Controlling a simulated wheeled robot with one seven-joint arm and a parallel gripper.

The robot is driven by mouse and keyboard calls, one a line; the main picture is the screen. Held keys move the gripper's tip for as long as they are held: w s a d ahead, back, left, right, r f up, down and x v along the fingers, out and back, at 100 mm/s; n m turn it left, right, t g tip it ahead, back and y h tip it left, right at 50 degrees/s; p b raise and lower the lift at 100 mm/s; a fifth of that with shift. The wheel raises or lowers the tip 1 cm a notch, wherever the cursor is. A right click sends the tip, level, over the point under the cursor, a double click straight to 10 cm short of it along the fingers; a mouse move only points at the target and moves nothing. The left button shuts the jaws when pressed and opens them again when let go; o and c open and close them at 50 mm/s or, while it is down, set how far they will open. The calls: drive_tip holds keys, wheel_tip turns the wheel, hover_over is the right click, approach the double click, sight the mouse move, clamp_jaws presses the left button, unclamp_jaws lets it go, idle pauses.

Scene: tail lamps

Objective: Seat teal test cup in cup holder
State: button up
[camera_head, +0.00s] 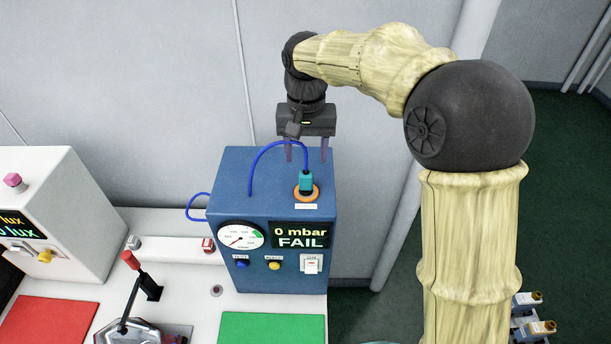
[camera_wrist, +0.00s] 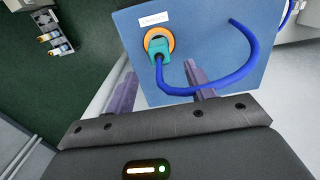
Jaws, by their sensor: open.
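The teal test cup (camera_head: 306,181) stands in the orange ring of the cup holder (camera_head: 313,194) on top of the blue tester box. A blue hose runs from the cup's top. In the wrist view the teal cup (camera_wrist: 158,49) overlaps the orange ring (camera_wrist: 152,37), with a white label beside it. Whether it is fully seated I cannot tell. My gripper (camera_head: 306,157) is open, fingers pointing down, above the box's top and behind the cup.
The blue tester (camera_head: 230,272) shows "0 mbar FAIL", with a gauge, buttons and a switch. A blue hose (camera_head: 270,151) arches beside my fingers. A green mat (camera_head: 272,327), red mat (camera_head: 45,325) and lever clamp (camera_head: 130,300) lie in front. A white box stands left.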

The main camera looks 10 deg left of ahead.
sight(306, 172)
wheel_tip(306, 172, down, 9)
drive_tip(key=shift+f+p, duration=0.1)
drive_tip(key=shift+p, duration=1.05)
clamp_jaws()
drive_tip(key=shift+r, duration=0.2)
drive_tip(key=shift+r+p, duration=0.7)
drive_tip(key=shift+r, duration=0.1)
drive_tip(key=shift+r, duration=0.1)
drive_tip(key=shift+s+r+p, duration=0.15)
drive_tip(key=shift+r+p, duration=0.2)
